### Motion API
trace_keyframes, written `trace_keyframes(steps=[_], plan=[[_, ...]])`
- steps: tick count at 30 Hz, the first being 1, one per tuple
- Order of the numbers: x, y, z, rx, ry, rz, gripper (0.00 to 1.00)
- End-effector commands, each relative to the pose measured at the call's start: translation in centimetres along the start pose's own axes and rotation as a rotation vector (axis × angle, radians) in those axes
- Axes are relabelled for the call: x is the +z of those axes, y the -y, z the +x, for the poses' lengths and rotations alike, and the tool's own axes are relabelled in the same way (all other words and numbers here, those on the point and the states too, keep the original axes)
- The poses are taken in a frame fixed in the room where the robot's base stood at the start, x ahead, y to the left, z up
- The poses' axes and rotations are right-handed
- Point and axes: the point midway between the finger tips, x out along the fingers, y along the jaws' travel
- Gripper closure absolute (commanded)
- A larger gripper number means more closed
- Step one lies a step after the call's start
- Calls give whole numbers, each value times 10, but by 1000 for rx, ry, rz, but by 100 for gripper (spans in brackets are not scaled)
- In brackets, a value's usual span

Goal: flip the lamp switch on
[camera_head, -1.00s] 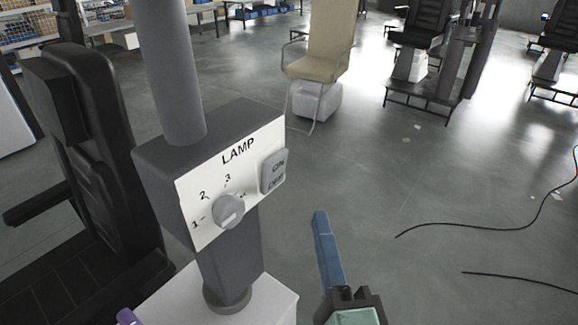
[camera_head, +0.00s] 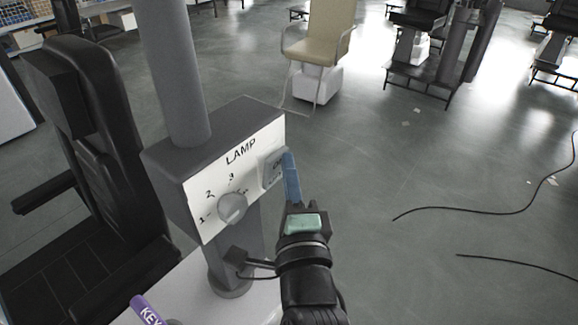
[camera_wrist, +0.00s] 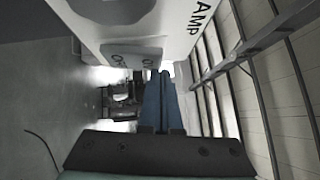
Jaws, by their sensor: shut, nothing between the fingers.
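The grey lamp box (camera_head: 165,165) has a white front panel (camera_head: 257,148) marked LAMP. Its rocker switch (camera_head: 268,172), lettered ON and OFF, is at the panel's right end, partly covered by my fingers. The switch also shows in the wrist view (camera_wrist: 122,57). Whether it is tipped on or off I cannot tell. My gripper (camera_head: 289,155) has long blue fingers, shut together and empty. Their tips are at the switch's right edge in the head view; in the wrist view the fingertips (camera_wrist: 160,74) are close beside the switch. Contact cannot be told.
A round dial knob (camera_head: 232,207) with numbers sits left of the switch. The box is on a grey post (camera_head: 172,70) above a white base (camera_head: 205,305). A black chair (camera_head: 85,130) stands at the left, and a purple KEY tag (camera_head: 147,309) lies below.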

Motion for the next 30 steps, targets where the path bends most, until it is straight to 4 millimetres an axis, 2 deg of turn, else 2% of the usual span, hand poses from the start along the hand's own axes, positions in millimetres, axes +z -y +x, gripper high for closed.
trace_keyframes(steps=[8, 22, 23, 24, 30], plan=[[2, 7, 2, 30, -1, -28, 100], [8, 18, 8, 200, 1, -198, 100], [8, 18, 8, 211, 1, -209, 100], [7, 10, 7, 207, 0, -206, 100], [7, 10, 7, 204, 0, -204, 100]])
